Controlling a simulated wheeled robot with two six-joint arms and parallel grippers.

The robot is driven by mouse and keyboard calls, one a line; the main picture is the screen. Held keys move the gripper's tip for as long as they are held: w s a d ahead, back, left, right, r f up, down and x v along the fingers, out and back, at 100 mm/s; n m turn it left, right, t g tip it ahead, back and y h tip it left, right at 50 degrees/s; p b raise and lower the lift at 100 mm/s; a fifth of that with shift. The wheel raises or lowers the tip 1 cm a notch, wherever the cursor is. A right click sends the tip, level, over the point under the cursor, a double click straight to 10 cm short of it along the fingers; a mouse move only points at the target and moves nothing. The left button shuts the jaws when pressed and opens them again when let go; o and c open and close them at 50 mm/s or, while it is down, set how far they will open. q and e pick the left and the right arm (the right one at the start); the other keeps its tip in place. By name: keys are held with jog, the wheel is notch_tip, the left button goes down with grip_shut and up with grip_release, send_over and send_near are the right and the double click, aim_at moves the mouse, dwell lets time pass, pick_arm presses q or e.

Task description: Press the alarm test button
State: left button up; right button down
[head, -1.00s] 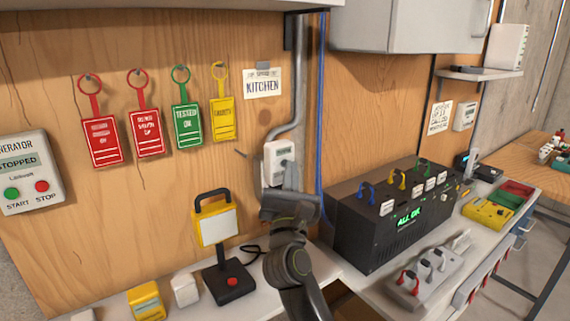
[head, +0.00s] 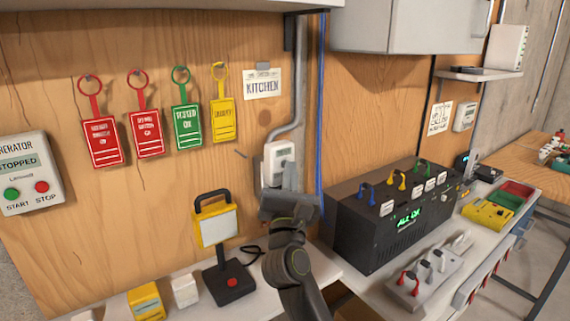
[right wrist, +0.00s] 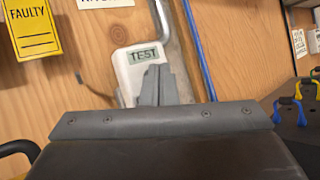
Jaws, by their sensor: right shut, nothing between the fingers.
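The alarm unit is a small white box (head: 279,152) on the wooden wall, below a grey conduit. In the right wrist view the white box (right wrist: 123,71) has a small display reading "TEST". My right gripper (head: 290,172) is in front of the lower part of the box, fingers pointing at it. In the right wrist view the closed fingers (right wrist: 157,75) cover the box's lower right part. They are shut with nothing between them. The button is hidden behind the fingers, and I cannot tell whether they touch the box. My left gripper is not in view.
A black panel box (head: 390,215) reading "ALL OK" stands on the right bench. A yellow work lamp (head: 215,222) and a black box with a red button (head: 230,282) are left of my arm. A generator panel (head: 28,172) and several tags hang on the wall.

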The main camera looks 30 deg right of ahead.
jog(key=shift+s, duration=0.6)
jog(key=shift+p, duration=0.3)
jog(key=s, duration=0.1)
jog(key=s+p, duration=0.1)
jog(key=s, duration=0.3)
jog(key=shift+d+p, duration=0.25)
jog(key=shift+p, duration=0.05)
dwell(0.3)
